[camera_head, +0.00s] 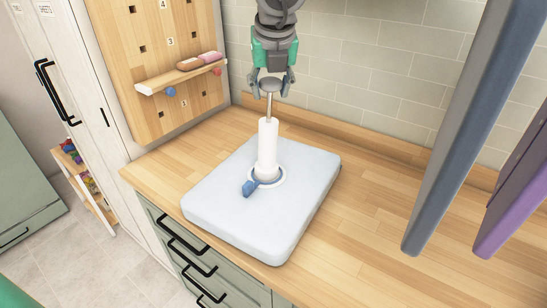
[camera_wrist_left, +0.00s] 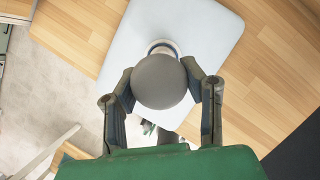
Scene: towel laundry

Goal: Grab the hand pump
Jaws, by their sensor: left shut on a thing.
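The hand pump (camera_head: 267,148) stands upright on a pale grey slab (camera_head: 220,205) on the wooden counter. It has a white cylinder body, a thin rod, a round grey knob on top and a blue part at its base. My left gripper (camera_head: 271,84) comes down from above and is shut on the knob at the top of the rod. In the left wrist view the round grey knob (camera_wrist_left: 160,81) sits between the two fingers of my left gripper (camera_wrist_left: 162,88). The knob hides most of the pump there. My right gripper is in neither view.
A wooden pegboard (camera_head: 150,50) with a small shelf stands at the back left. The wooden counter (camera_head: 370,190) is bare right of the slab. A tiled wall stands behind.

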